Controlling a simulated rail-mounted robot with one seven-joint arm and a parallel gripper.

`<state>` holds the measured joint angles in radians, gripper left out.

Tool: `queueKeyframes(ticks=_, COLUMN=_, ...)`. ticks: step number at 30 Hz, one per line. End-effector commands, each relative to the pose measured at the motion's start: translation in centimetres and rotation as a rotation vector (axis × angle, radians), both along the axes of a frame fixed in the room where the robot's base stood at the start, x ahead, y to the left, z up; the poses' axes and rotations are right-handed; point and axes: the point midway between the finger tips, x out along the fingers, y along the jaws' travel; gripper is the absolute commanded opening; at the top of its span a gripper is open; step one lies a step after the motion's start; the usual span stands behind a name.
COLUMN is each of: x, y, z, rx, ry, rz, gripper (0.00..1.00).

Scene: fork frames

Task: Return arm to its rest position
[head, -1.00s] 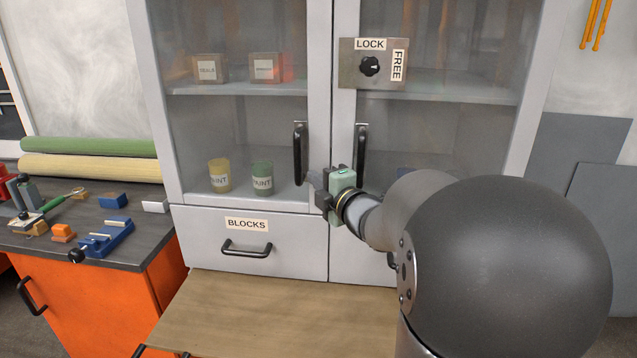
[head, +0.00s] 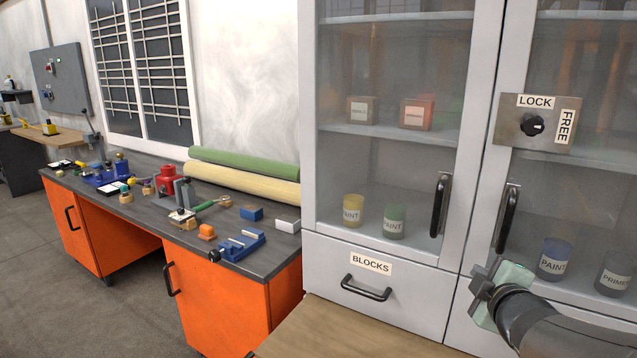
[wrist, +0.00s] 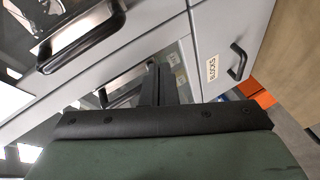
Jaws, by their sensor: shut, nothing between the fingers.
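My gripper (head: 482,286) is at the lower right of the head view, in front of the cabinet below its door handles. Its fingers are shut with nothing between them, and they also show in the wrist view (wrist: 158,84). The gripper looks apart from the handles, though its exact gap to the cabinet front is hard to judge. My arm enters from the bottom right corner. The cabinet's left door handle (head: 440,205) and right door handle (head: 507,219) are black, and both glass doors appear closed.
The lock plate (head: 535,124) has its black knob on the right door. The drawer labelled BLOCKS (head: 371,265) is shut. A wooden surface (head: 340,335) lies below it. An orange workbench (head: 215,300) with tools and a blue vise (head: 238,247) stands left. Floor at far left is clear.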

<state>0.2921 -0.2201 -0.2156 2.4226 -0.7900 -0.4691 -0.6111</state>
Motion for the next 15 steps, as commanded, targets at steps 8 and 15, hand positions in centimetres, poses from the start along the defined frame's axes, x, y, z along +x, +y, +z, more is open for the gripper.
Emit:
queueKeyframes(ticks=8, x=-8.2, y=8.4, z=-7.4, rx=0.599, ry=0.547, rz=-0.471, gripper=0.0)
queueKeyframes(ticks=15, x=-18.1, y=16.1, z=-9.8, rx=0.824, ry=0.955, rz=-0.771, gripper=0.0)
